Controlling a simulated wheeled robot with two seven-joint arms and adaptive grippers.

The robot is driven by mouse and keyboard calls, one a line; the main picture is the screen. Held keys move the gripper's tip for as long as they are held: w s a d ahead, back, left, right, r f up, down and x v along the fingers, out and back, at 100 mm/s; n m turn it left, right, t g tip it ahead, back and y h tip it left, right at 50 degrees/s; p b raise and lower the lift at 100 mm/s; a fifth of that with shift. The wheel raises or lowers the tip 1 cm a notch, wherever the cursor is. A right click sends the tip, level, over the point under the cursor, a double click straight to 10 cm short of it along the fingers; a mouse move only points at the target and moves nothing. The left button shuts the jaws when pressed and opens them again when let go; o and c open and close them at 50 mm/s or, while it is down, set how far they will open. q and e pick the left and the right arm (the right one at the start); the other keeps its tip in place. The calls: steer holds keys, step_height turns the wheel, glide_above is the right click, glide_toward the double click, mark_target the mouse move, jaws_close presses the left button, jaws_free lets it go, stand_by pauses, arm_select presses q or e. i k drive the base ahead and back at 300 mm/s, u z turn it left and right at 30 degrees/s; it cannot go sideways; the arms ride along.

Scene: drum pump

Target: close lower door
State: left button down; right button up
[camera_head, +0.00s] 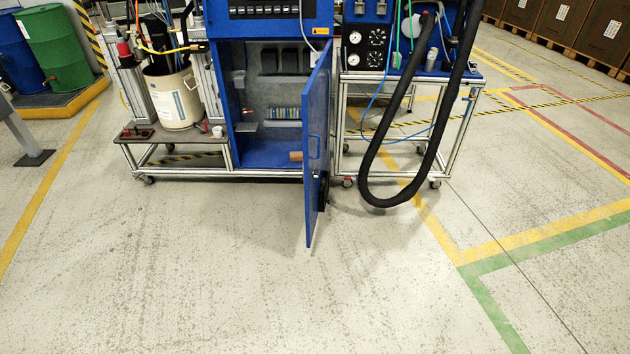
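The blue lower door (317,145) of the blue cabinet (227,90) stands wide open in the head view. It is hinged at the cabinet's right side and swings out toward me, seen nearly edge-on. A small handle (314,147) shows on it. The open compartment shows a grey back panel, dark boxes, a row of small terminals and a brown item on the floor inside. Neither of my grippers is in view.
A wheeled cart (400,125) with gauges and a looping black hose (372,190) stands right of the door. A white bucket (174,98) sits on a low platform at left. Green and blue drums stand far left. The floor (200,270) in front is clear.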

mark_target(314, 96)
steer(key=u, duration=0.15)
steer(key=i, duration=1.05)
steer(key=z, duration=0.75)
